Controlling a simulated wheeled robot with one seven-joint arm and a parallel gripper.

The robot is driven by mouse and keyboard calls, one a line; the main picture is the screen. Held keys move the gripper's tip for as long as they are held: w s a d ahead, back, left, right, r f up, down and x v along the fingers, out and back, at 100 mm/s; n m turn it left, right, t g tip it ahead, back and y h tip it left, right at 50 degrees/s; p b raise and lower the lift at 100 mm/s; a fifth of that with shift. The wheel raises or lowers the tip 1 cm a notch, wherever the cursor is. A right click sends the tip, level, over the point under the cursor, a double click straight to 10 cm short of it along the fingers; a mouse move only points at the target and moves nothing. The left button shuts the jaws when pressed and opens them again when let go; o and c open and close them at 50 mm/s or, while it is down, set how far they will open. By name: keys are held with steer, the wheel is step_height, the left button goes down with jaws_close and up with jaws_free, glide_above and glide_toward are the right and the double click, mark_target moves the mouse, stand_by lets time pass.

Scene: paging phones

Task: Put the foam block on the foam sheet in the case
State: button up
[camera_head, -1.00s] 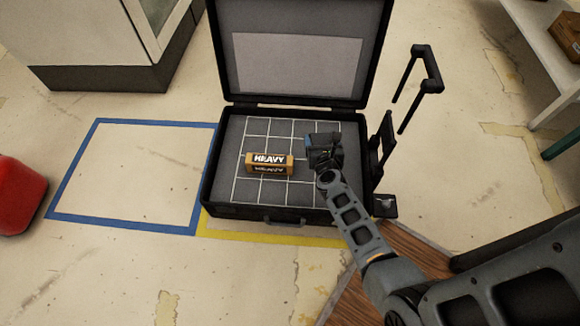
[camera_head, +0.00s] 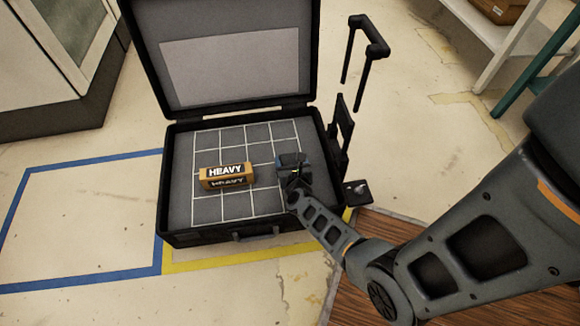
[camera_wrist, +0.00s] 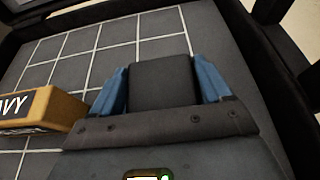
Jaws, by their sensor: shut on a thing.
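The open black case (camera_head: 205,239) lies on the floor with its lid raised. A dark grey foam sheet (camera_head: 236,142) with pale grid lines fills its inside. My gripper (camera_head: 291,164) is over the right part of the sheet. In the wrist view its blue fingers (camera_wrist: 162,76) are shut on a dark grey foam block (camera_wrist: 160,88), one finger on each side. The block is close to the sheet; I cannot tell whether it touches it. Its underside is hidden.
An orange-brown box marked HEAVY (camera_head: 227,176) sits on the sheet, left of my gripper; it also shows in the wrist view (camera_wrist: 46,112). The case's raised lid (camera_head: 230,68) stands behind. A black pull handle (camera_head: 370,45) rises at the right. Bare sheet surrounds the box.

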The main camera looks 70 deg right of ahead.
steer(key=shift+f, duration=0.85)
steer(key=shift+f, duration=0.1)
steer(key=shift+f+b, duration=0.15)
steer(key=shift+b, duration=0.25)
steer(key=o, duration=1)
steer(key=shift+c, duration=0.2)
steer(key=shift+r, duration=0.25)
steer(key=p+v, duration=0.3)
steer(key=v, duration=0.9)
steer(key=shift+p, duration=0.35)
